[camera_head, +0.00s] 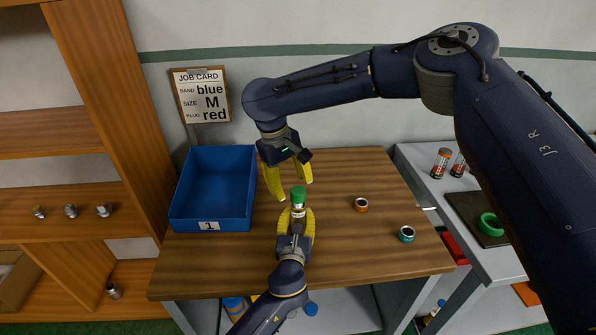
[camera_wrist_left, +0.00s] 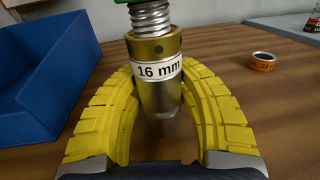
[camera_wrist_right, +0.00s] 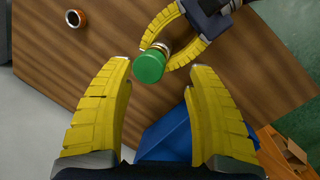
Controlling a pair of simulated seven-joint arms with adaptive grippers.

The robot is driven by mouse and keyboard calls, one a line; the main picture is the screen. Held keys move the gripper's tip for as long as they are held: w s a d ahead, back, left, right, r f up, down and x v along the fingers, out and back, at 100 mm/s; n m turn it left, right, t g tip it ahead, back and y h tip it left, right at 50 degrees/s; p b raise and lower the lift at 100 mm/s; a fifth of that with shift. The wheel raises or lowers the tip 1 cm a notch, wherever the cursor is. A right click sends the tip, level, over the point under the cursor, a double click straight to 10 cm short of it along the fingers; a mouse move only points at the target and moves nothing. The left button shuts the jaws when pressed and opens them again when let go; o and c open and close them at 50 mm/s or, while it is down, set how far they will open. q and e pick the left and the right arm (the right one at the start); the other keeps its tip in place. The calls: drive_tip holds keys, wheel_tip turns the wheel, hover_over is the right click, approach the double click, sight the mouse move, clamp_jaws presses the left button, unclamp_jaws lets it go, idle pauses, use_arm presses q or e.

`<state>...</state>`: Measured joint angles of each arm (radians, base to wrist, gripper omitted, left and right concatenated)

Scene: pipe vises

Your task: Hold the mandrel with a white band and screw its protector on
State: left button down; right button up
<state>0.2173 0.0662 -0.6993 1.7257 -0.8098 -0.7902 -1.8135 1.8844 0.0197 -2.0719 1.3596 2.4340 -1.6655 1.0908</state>
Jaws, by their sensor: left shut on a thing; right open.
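The mandrel (camera_wrist_left: 157,87) is metal with a brass collar, a white band reading "16 mm" and a silver thread on top. My left gripper (camera_head: 296,213) is shut on it and holds it upright above the table. The green protector (camera_head: 298,194) sits at the mandrel's top end; some thread shows below it in the left wrist view. How far it is screwed on cannot be told. My right gripper (camera_head: 290,189) is open just behind and above the protector. In the right wrist view the protector (camera_wrist_right: 149,66) lies between and slightly beyond its open fingertips, apart from them.
A blue bin (camera_head: 212,188) marked 1 stands at the table's left. An orange ring (camera_head: 361,205) and a teal ring (camera_head: 407,234) lie on the right. A job card (camera_head: 201,95) hangs on the wall. A side bench (camera_head: 448,190) holds small containers and a green ring (camera_head: 490,224).

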drive_tip(key=n, duration=0.5)
drive_tip(key=shift+r+y, duration=0.1)
drive_tip(key=shift+y, duration=0.2)
drive_tip(key=n, duration=0.2)
drive_tip(key=shift+r+n, duration=0.1)
drive_tip(key=shift+n, duration=0.3)
drive_tip(key=n, duration=0.4)
drive_tip(key=shift+r+n+y, duration=0.2)
drive_tip(key=shift+n+y, duration=0.1)
drive_tip(key=shift+n, duration=0.1)
drive_tip(key=n, duration=0.3)
drive_tip(key=shift+w+r, duration=0.1)
drive_tip(key=shift+r, duration=0.05)
drive_tip(key=n, duration=0.3)
drive_tip(key=shift+w+d+r, duration=0.1)
drive_tip(key=shift+d+r, duration=0.05)
drive_tip(key=n, duration=0.4)
drive_tip(key=shift+w+d+r+n+y, duration=0.2)
drive_tip(key=shift+d+r+n+y, duration=0.1)
drive_tip(key=shift+n+y, duration=0.1)
drive_tip(key=n, duration=0.6)
drive_tip(key=shift+w+d+r+n+y, duration=0.3)
drive_tip(key=shift+w+d+r, duration=0.05)
drive_tip(key=shift+d+r, duration=0.05)
